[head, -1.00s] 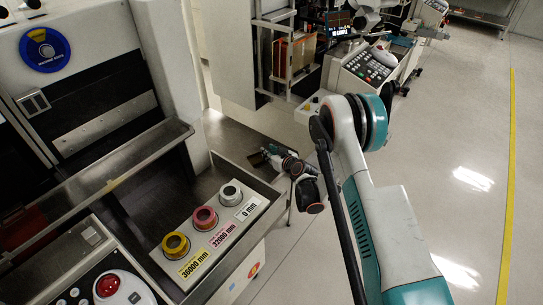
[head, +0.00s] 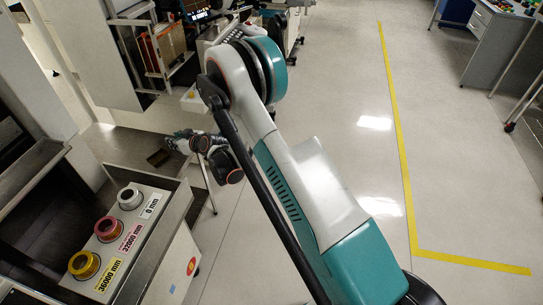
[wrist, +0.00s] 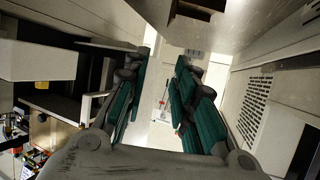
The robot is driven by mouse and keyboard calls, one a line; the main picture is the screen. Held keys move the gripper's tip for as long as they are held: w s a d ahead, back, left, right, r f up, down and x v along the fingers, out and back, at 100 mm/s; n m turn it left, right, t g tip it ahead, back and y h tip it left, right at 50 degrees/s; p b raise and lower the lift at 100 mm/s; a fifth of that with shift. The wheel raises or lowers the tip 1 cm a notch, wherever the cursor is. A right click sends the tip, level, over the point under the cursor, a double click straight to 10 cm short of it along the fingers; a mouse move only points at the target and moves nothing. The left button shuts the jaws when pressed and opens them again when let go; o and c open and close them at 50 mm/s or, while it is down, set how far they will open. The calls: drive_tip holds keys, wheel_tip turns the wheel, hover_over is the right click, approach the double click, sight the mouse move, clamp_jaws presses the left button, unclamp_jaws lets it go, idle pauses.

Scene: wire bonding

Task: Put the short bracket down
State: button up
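My gripper (wrist: 160,98) shows in the wrist view with its two green-padded fingers apart. A bright gap runs between them, and I see nothing held there. In the head view my gripper (head: 180,143) is small, beyond the front corner of the machine with the coloured rings. A small dark brown patch (head: 158,157) lies beside its tip; I cannot tell whether it is a part or a recess. I cannot make out the short bracket in either view.
The machine's ledge carries a yellow ring (head: 84,264), a red ring (head: 108,229) and a grey ring (head: 130,198). A rack (head: 160,50) stands at the back. Open floor with a yellow line (head: 400,150) lies to the right. A vented panel (wrist: 255,100) flanks the gripper.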

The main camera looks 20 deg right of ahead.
drive_tip(key=s+d+r+m+g+h, duration=0.1)
drive_tip(key=s+d+r, duration=0.2)
drive_tip(key=s+r, duration=0.35)
drive_tip(key=s+d+r+h, duration=0.1)
drive_tip(key=s+d+r, duration=0.25)
drive_tip(key=r, duration=0.65)
drive_tip(key=s+d+r+m+g+h, duration=0.1)
drive_tip(key=s+d+r, duration=0.2)
drive_tip(key=s+r, duration=0.4)
drive_tip(key=s+d+r+m+h, duration=0.1)
drive_tip(key=s+d, duration=0.2)
drive_tip(key=s, duration=0.6)
drive_tip(key=s+d+r+m+g+h, duration=0.1)
drive_tip(key=s+d, duration=0.3)
drive_tip(key=s, duration=0.6)
drive_tip(key=s+d+r+m+g+h, duration=0.1)
drive_tip(key=s+d, duration=0.2)
drive_tip(key=s, duration=0.7)
drive_tip(key=shift+s+d+m, duration=0.2)
drive_tip(key=shift+m, duration=0.1)
